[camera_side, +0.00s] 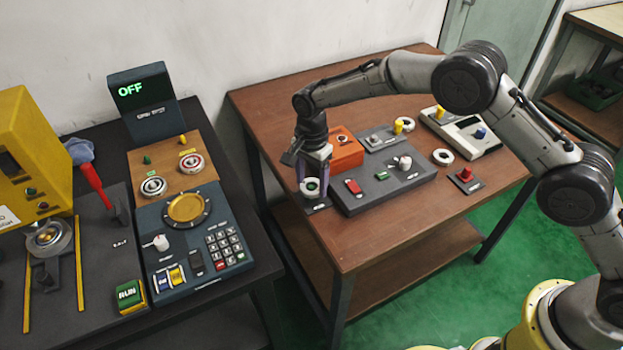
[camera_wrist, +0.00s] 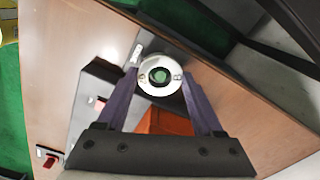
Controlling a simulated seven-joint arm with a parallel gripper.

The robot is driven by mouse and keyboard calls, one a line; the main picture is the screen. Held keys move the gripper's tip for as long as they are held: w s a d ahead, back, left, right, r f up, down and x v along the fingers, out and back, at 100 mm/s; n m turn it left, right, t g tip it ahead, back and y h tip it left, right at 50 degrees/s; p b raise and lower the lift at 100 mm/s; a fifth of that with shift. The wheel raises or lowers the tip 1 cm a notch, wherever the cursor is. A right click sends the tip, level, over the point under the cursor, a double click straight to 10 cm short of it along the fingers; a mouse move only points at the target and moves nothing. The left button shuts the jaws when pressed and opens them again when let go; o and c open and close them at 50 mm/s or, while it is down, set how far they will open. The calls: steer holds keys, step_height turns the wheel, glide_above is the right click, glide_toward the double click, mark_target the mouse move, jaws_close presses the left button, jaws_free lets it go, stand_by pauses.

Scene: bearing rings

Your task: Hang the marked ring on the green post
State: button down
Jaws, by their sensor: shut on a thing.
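The marked ring (camera_side: 304,189) is a pale ring held between my gripper's fingers at the left front of the brown table. My gripper (camera_side: 313,181) points down and is shut on it. In the wrist view the ring (camera_wrist: 146,71) sits between the purple fingertips (camera_wrist: 160,77), with small marks on its face. The green post (camera_wrist: 160,76) shows through the ring's hole, close to its middle. The post's green top also shows inside the ring in the side view (camera_side: 312,186). I cannot tell whether the ring is around the post or just above it.
A grey control box (camera_side: 375,184) with a red switch stands close right of my gripper, with an orange box (camera_side: 346,151) behind. Another white ring (camera_side: 435,156) lies farther right, and one (camera_side: 409,123) is beside a yellow post (camera_side: 398,127). A dark console table (camera_side: 100,290) is at left.

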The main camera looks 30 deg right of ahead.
steer(key=shift+f, duration=0.65)
stand_by(1.3)
jaws_free()
steer(key=shift+f, duration=0.1)
steer(key=shift+r, duration=3.8)
